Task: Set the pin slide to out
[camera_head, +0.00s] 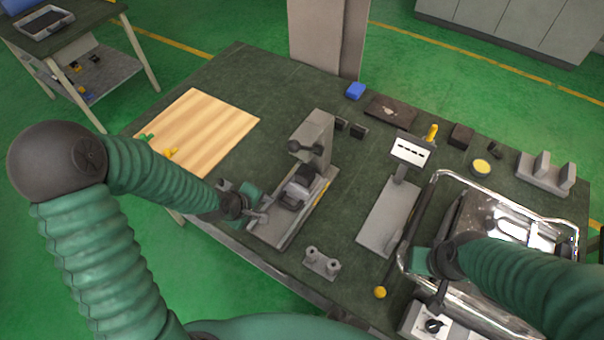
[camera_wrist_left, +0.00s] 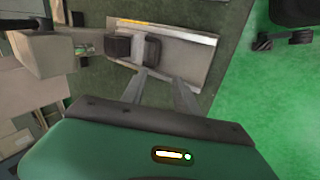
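A grey fixture stands on the dark workbench, with a flat base plate (camera_head: 279,232), an upright column (camera_head: 319,135) and a dark sliding block (camera_head: 294,193). In the left wrist view the base plate (camera_wrist_left: 180,58) carries two dark blocks (camera_wrist_left: 118,47) (camera_wrist_left: 152,51) side by side. I cannot tell which part is the pin slide. My left gripper (camera_head: 264,208) is at the plate's left side, fingers apart and empty; its fingertips (camera_wrist_left: 160,78) are just short of the blocks. My right gripper (camera_head: 437,302) is over the control box at the lower right; its fingers are too small to judge.
A wooden board (camera_head: 205,130) lies left of the fixture. A small two-post block (camera_head: 322,263) and a yellow ball (camera_head: 380,292) are near the front edge. A stand with a white panel (camera_head: 411,150) and a metal-framed machine (camera_head: 500,222) are on the right. A control box (camera_head: 415,322) has a knob.

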